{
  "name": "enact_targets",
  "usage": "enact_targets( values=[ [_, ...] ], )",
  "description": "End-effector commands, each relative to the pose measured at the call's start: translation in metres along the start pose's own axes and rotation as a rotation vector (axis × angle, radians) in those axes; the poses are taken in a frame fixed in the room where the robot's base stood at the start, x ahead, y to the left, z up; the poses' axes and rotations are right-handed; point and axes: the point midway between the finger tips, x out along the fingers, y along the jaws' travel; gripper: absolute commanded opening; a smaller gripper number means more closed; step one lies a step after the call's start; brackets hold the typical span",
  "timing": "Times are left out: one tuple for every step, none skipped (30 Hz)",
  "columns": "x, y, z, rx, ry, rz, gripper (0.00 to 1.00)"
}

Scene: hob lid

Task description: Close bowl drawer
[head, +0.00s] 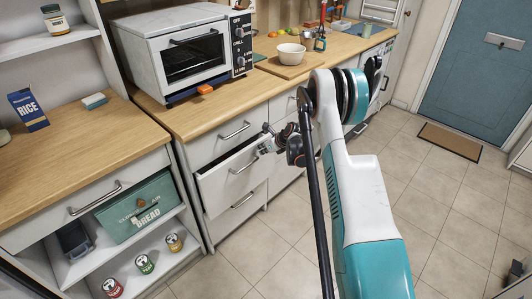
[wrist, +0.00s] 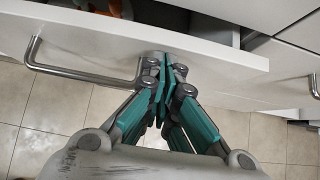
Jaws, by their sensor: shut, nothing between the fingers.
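The open drawer (head: 225,186) is the middle one of the white stack under the toaster oven, pulled part way out. Its white front (wrist: 215,70) crosses the top of the wrist view, with a metal bar handle (wrist: 75,72) on the left. My gripper (head: 264,146) is at the right end of that drawer. In the wrist view my gripper (wrist: 166,68) is shut and empty, its fingertips at the drawer front near the handle's right end. I cannot tell whether they touch it. Most of the drawer's inside is hidden; a brownish-orange thing (wrist: 112,8) shows in it.
A toaster oven (head: 190,55) and a white bowl (head: 290,54) on a wooden board (head: 283,70) are on the counter. The drawers above (head: 215,140) and below (head: 240,208) look shut. An open shelf unit with cans stands left.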

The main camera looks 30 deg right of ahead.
Motion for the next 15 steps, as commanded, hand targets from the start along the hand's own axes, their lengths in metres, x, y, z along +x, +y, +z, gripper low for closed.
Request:
enact_targets(
  values=[
    [0.000,0.000,0.000,0.000,0.000,0.000,0.00],
    [0.000,0.000,0.001,0.000,0.000,0.000,0.00],
    [0.000,0.000,0.001,0.000,0.000,0.000,0.00],
    [0.000,0.000,0.001,0.000,0.000,0.000,0.00],
    [0.000,0.000,0.001,0.000,0.000,0.000,0.00],
    [0.000,0.000,0.001,0.000,0.000,0.000,0.00],
    [0.000,0.000,0.001,0.000,0.000,0.000,0.00],
    [0.000,0.000,0.001,0.000,0.000,0.000,0.00],
    [0.001,0.000,0.002,-0.001,0.000,0.000,0.00],
    [0.004,0.000,0.004,-0.001,0.000,0.000,0.00],
    [0.007,0.000,0.007,-0.002,0.000,0.001,0.00],
    [0.012,0.001,0.013,-0.003,-0.001,0.001,0.00],
    [0.016,0.001,0.017,-0.003,-0.001,0.001,0.00],
    [0.021,0.000,0.021,-0.002,-0.001,0.001,0.00],
    [0.026,0.000,0.026,-0.002,-0.001,0.000,0.00]
  ],
)
